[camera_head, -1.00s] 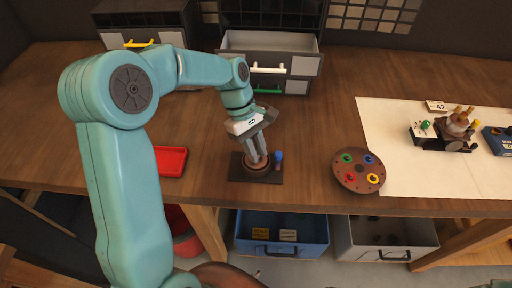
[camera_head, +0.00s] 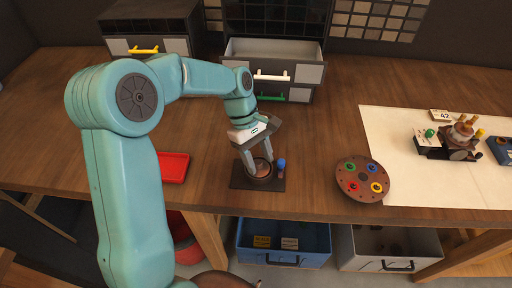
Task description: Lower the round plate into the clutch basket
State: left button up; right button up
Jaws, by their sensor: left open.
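The clutch basket (camera_head: 259,181) is a dark round cup on a black square base (camera_head: 240,182) near the table's front edge. A brownish round plate (camera_head: 262,168) shows inside its rim; whether it lies flat or fully seated I cannot tell. My left gripper (camera_head: 260,167) points down over the basket with its fingers spread apart, their tips at the rim on either side of the plate. A blue-topped peg (camera_head: 281,165) stands on the base, right of the basket. My right gripper is not in view.
A red tray (camera_head: 174,168) lies to the left. A brown disc with coloured rings (camera_head: 362,179) is to the right, beside a pale mat (camera_head: 420,185) with a small mechanism (camera_head: 461,135). An open grey drawer (camera_head: 272,55) stands behind. Bins hang below the front edge.

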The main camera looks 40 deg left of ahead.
pick_arm(q)
jog(key=v, duration=1.6)
jog(key=shift+r, duration=0.1)
jog(key=shift+s, duration=0.15)
